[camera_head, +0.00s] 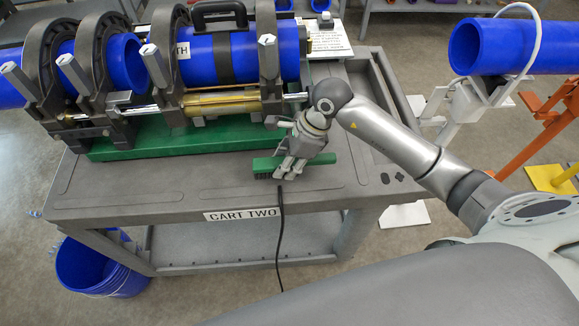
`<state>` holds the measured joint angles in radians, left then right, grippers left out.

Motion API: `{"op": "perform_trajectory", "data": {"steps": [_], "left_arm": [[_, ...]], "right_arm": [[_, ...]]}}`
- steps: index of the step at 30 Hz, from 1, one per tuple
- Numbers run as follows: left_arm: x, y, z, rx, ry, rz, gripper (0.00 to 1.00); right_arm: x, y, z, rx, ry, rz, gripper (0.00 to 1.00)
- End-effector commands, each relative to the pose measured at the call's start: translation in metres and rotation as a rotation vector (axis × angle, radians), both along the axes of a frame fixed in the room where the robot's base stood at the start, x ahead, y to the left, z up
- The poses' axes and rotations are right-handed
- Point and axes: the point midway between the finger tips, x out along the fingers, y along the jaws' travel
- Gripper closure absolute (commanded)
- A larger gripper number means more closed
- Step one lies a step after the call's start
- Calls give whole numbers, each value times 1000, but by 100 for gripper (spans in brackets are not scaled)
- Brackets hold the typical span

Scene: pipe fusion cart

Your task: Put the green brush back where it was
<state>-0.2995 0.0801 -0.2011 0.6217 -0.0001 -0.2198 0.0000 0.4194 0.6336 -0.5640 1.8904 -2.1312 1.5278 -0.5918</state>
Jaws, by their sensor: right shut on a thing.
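The green brush (320,160) lies lengthwise at the front right part of the top of the grey cart (200,200). Its dark bristles show under its left end. My right gripper (287,168) reaches down over the brush and is shut on it near its left half. The brush is at or very close to the cart top; I cannot tell whether it touches. The fingers hide part of the brush. My left gripper is not in view.
The pipe fusion machine (190,100) on its green base fills the cart's back and left. A black cable (280,235) hangs over the front edge. A blue bucket (95,270) stands on the floor at left. A blue pipe (500,47) rests on a stand at right.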

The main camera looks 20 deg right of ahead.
Motion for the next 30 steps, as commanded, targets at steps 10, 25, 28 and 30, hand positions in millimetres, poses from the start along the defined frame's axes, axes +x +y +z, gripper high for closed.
{"op": "perform_trajectory", "data": {"steps": [10,25,28,30], "left_arm": [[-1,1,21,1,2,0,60],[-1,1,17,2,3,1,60],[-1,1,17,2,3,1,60],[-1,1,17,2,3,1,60]], "right_arm": [[-2,-9,-36,1,1,-1,88],[-1,-9,-44,0,-1,1,56],[-1,-9,-43,0,0,1,48],[-1,-9,-43,0,0,1,48]]}}
